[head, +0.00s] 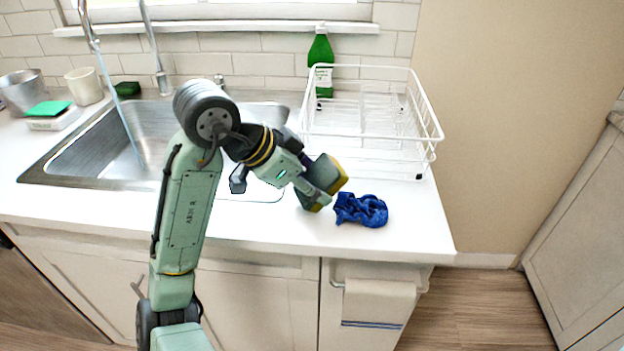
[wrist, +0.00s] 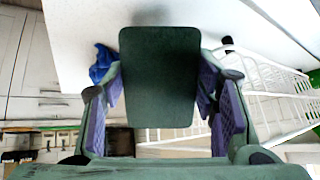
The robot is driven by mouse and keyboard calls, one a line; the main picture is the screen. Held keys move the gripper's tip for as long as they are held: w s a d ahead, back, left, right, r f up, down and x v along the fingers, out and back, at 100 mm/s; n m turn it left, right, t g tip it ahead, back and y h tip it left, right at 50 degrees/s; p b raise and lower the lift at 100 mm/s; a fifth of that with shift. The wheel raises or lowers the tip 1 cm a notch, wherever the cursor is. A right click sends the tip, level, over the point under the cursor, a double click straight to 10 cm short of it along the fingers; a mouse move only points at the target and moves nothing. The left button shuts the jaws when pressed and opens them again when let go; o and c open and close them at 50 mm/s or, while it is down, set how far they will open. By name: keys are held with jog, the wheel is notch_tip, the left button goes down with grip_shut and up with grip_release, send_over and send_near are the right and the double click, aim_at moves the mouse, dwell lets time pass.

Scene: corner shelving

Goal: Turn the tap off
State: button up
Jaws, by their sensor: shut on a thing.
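The metal tap (head: 155,50) rises behind the sink (head: 60,150) at the upper left of the head view, and its top is cut off by the picture edge. A thin stream of water (head: 112,85) falls from its spout into the basin. My gripper (head: 318,184) is over the counter right of the sink, well away from the tap. It is shut on a sponge (head: 333,172), dark green with a yellow side. In the wrist view the sponge (wrist: 160,75) shows as a dark green block between the fingers. I cannot make out the tap's lever clearly.
A white dish rack (head: 425,115) stands at the right, with a green bottle (head: 320,50) behind it. A crumpled blue cloth (head: 362,210) lies close to my gripper. A white cup (head: 84,86) and a metal pot (head: 22,90) stand left of the sink.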

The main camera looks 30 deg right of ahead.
jog(key=o, duration=0.5)
jog(key=shift+f, duration=0.1)
jog(key=shift+a+r, duration=0.1)
jog(key=shift+r, duration=0.25)
jog(key=b+v, duration=0.1)
jog(key=v, duration=1)
jog(key=shift+a+r+b, duration=0.2)
jog(key=shift+r+b, duration=0.1)
